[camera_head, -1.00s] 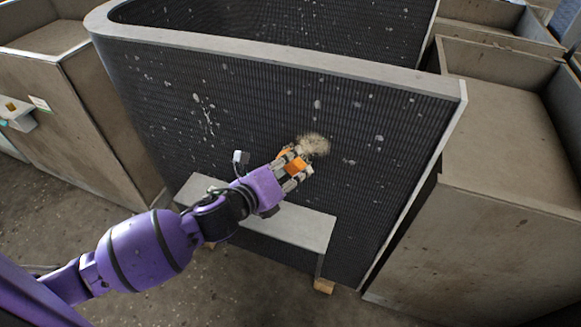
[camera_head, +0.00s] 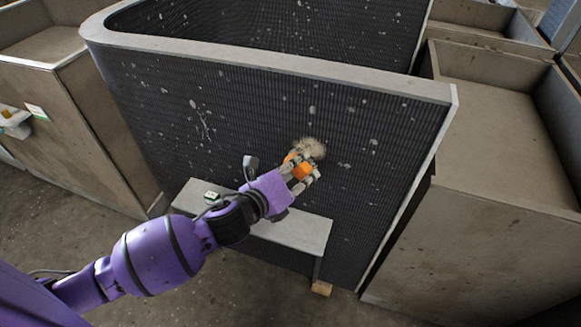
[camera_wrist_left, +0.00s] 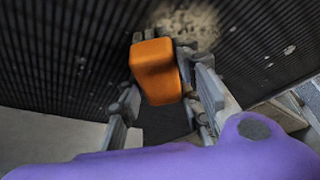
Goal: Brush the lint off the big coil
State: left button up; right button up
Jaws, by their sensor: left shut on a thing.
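The big coil (camera_head: 270,110) is a tall dark finned panel with a pale top rim, curving away at the left. Whitish lint specks (camera_head: 199,120) are scattered over its face, and more show in the left wrist view (camera_wrist_left: 289,50). My left gripper (camera_head: 299,170) is shut on the orange handle (camera_wrist_left: 155,70) of a brush, orange in the head view too (camera_head: 296,166). The brush's tan bristles (camera_head: 310,149) are at the coil's front face, seemingly touching it; the wrist view shows the bristles (camera_wrist_left: 185,20) beyond the handle. My right gripper is not in view.
A grey ledge (camera_head: 300,229) stands low before the coil, with a small dark-and-pale item (camera_head: 212,196) on it. Brownish metal bins stand at the left (camera_head: 85,130) and right (camera_head: 490,225), close to the coil's ends. Concrete floor (camera_head: 150,290) lies in front.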

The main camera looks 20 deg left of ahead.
aim_at(289, 158)
pick_arm(q)
jog(key=shift+d, duration=0.95)
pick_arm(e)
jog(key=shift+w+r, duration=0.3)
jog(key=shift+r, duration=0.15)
pick_arm(q)
jog(key=shift+d+r+p, duration=0.15)
jog(key=shift+d+p, duration=0.55)
jog(key=shift+d, duration=1.15)
jog(key=shift+r+p, duration=0.95)
jog(key=shift+r, duration=0.15)
jog(key=shift+a+f+p, duration=0.15)
jog(key=shift+a+p, duration=0.25)
jog(key=shift+a, duration=1.7)
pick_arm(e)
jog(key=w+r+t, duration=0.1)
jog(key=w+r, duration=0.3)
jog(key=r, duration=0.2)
